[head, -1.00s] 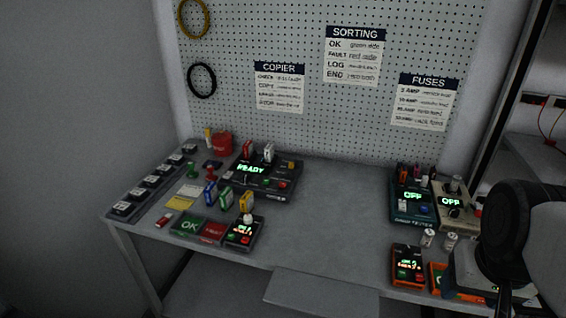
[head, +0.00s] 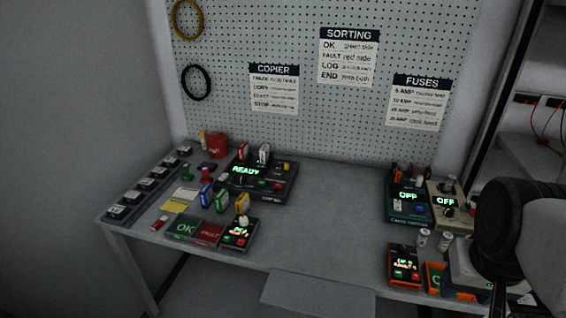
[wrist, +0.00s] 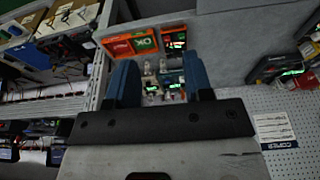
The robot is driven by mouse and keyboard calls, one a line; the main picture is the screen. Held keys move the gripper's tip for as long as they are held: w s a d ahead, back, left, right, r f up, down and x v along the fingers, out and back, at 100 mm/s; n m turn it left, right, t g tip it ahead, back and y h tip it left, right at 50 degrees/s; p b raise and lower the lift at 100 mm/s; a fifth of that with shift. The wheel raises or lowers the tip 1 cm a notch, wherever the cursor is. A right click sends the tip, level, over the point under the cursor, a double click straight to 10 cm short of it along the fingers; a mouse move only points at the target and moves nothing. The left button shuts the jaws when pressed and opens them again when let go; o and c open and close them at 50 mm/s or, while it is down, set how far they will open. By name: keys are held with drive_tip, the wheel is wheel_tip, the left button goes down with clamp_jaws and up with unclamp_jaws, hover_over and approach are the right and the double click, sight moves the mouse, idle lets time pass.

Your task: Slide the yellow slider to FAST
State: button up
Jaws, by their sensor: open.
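A small yellow part (head: 286,167) sits at the upper right of the black copier box (head: 262,184), whose green display reads READY. It may be the yellow slider; it is too small to tell its setting, and I can read no FAST label. My gripper shows in the wrist view with two blue fingers (wrist: 160,64) apart and nothing between them. Beyond the fingers are the small devices at the bench's right end. In the head view my arm stands at the right edge, far from the copier box, and its fingertips are hidden.
A teal tester (head: 407,205) and a beige box (head: 446,207), both reading OFF, stand at the right. Green and red pads (head: 197,231), coloured blocks and a red cup (head: 217,146) crowd the left. The bench middle (head: 335,215) is clear.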

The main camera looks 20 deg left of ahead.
drive_tip(key=w+a+r+n, duration=0.2)
drive_tip(key=w+a+r, duration=0.1)
drive_tip(key=w, duration=0.6)
drive_tip(key=w+a+r+n, duration=0.2)
drive_tip(key=w+a+n, duration=0.1)
drive_tip(key=w, duration=0.5)
drive_tip(key=n+g, duration=0.3)
drive_tip(key=n, duration=1)
hover_over(287, 167)
drive_tip(key=f, duration=1.2)
drive_tip(key=a+f, duration=0.1)
drive_tip(key=f, duration=0.5)
drive_tip(key=shift+w, duration=0.4)
drive_tip(key=shift+w+a+f, duration=0.1)
drive_tip(key=shift+a+f, duration=0.05)
drive_tip(key=shift+f, duration=0.05)
drive_tip(key=shift+f, duration=3.9)
drive_tip(key=shift+c, duration=0.2)
